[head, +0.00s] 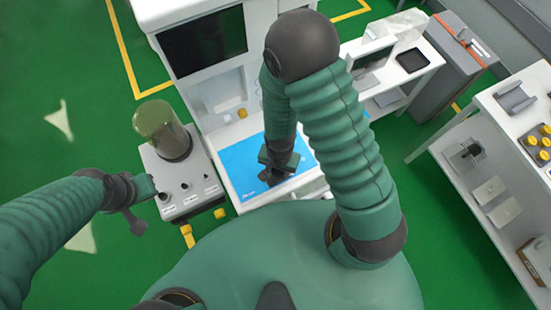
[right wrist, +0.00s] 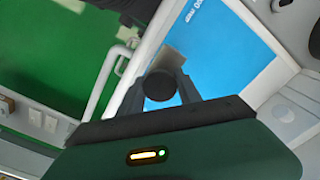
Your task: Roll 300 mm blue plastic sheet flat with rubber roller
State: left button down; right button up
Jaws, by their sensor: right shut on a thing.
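The blue plastic sheet (head: 239,162) lies on the white cart's work surface, partly hidden by my right arm. It fills the upper right of the right wrist view (right wrist: 225,45). My right gripper (head: 272,176) points down over the sheet near its front edge. In the right wrist view its fingers are shut on a dark round handle (right wrist: 158,86), seen end-on; I take this to be the rubber roller. A grey-beige piece shows just beyond it. Whether the roller touches the sheet is unclear. My left gripper (head: 143,211) is left of the grey box, apart from the sheet; its jaws are unclear.
A grey box (head: 185,201) with a greenish clear cylinder (head: 161,131) stands left of the sheet. A dark screen (head: 203,46) rises behind it. White shelving (head: 485,100) with yellow items is at the right. Green floor is open at the left.

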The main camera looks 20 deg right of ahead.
notch_tip(320, 180, up, 5)
jog(key=p, duration=0.5)
jog(key=shift+r, duration=0.15)
